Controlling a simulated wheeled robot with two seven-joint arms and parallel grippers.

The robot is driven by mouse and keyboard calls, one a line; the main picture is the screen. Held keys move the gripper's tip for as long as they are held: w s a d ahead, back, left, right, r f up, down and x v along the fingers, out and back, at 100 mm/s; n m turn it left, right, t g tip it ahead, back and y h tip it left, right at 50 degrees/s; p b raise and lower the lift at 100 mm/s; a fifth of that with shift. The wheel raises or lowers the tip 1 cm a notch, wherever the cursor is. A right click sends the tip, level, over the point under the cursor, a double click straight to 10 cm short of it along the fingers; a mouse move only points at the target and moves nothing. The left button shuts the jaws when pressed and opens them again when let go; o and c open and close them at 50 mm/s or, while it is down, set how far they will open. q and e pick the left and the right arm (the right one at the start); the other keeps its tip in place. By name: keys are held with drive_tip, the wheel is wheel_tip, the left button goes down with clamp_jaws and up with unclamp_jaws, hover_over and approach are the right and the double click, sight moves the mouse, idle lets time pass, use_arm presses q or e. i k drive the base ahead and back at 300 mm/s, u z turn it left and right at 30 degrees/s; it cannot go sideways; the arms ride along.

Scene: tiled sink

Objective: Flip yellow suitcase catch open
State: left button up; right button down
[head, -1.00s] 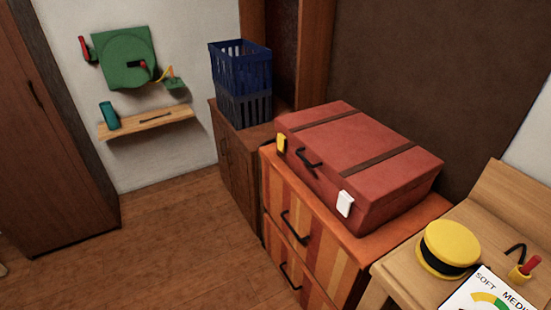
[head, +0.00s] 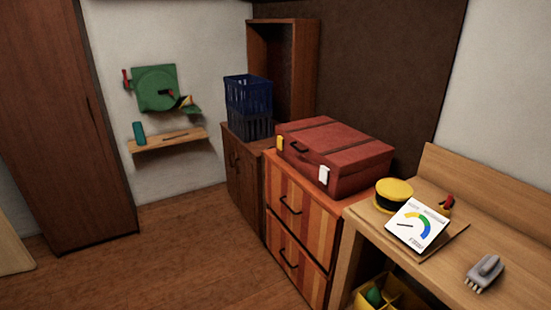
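A red suitcase (head: 338,153) with dark straps lies closed on top of an orange striped drawer cabinet (head: 297,232). Its front side carries a dark handle (head: 299,147), a yellow catch (head: 280,144) near the left end and a white catch (head: 324,175) near the right end. The yellow catch looks small and upright against the front; I cannot tell its exact position. Neither of my grippers is in the head view, and nothing touches the suitcase.
A wooden bench (head: 462,250) at the right holds a yellow cap (head: 394,194), a dial card (head: 417,225) and a grey brush-like tool (head: 485,272). Blue baskets (head: 248,98) stand on a brown cabinet behind. A tall wardrobe (head: 70,120) stands at left. The wooden floor (head: 185,250) before the drawers is clear.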

sight(280, 139)
drive_tip(key=u, duration=0.3)
drive_tip(key=i, duration=0.4)
drive_tip(key=u, duration=1.15)
drive_tip(key=i, duration=1.7)
drive_tip(key=z, duration=0.85)
drive_tip(key=i, duration=1)
drive_tip(key=z, duration=0.9)
